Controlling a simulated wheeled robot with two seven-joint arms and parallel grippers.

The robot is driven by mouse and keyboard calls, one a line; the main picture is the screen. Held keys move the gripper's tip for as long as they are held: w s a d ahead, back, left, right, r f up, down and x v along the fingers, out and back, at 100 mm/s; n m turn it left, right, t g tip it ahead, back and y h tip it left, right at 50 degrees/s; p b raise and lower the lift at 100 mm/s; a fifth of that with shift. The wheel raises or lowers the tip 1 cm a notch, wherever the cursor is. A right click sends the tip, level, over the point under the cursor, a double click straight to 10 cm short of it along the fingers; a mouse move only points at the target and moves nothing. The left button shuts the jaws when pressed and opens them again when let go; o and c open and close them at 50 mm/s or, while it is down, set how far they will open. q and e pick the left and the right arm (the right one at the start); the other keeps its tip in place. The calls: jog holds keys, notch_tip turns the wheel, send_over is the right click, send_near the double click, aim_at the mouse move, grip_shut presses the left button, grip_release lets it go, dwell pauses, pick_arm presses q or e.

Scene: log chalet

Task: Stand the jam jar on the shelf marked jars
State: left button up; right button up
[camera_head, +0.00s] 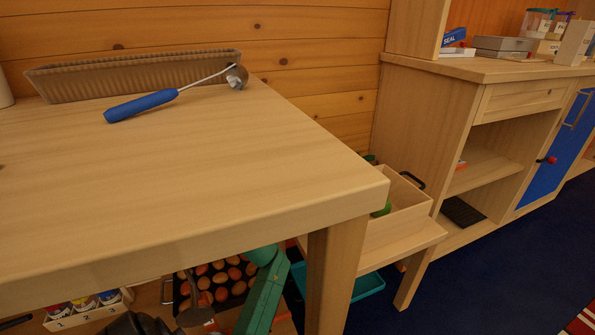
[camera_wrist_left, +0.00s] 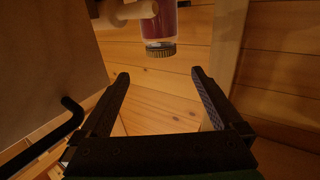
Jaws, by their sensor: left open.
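In the left wrist view, a jar (camera_wrist_left: 162,23) with dark red contents, a pale band and a dark ribbed lid shows at the top centre. It looks like the jam jar. Its lid end points down in the picture and its other end is cut off by the frame. My left gripper (camera_wrist_left: 160,78) is open and empty, with the jar beyond its fingertips and apart from them. No shelf marked jars can be made out in either view. My right gripper is not in view.
In the left wrist view, a pale wooden rod (camera_wrist_left: 128,11) juts beside the jar, and a black handle (camera_wrist_left: 72,108) is at left. In the head view, the tabletop (camera_head: 190,180) holds a ribbed tray (camera_head: 140,74) and a blue-handled scoop (camera_head: 141,105). Eggs (camera_head: 205,295) sit below.

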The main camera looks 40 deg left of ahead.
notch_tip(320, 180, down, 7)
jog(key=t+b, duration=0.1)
jog(key=b, duration=0.5)
pick_arm(q)
jog(key=x, duration=0.7)
jog(key=b+x, duration=0.1)
jog(key=x, duration=0.5)
jog(key=shift+w+a+r, duration=0.25)
jog(key=shift+a, duration=0.1)
jog(key=c, duration=1.5)
jog(key=shift+r, duration=0.1)
grip_shut()
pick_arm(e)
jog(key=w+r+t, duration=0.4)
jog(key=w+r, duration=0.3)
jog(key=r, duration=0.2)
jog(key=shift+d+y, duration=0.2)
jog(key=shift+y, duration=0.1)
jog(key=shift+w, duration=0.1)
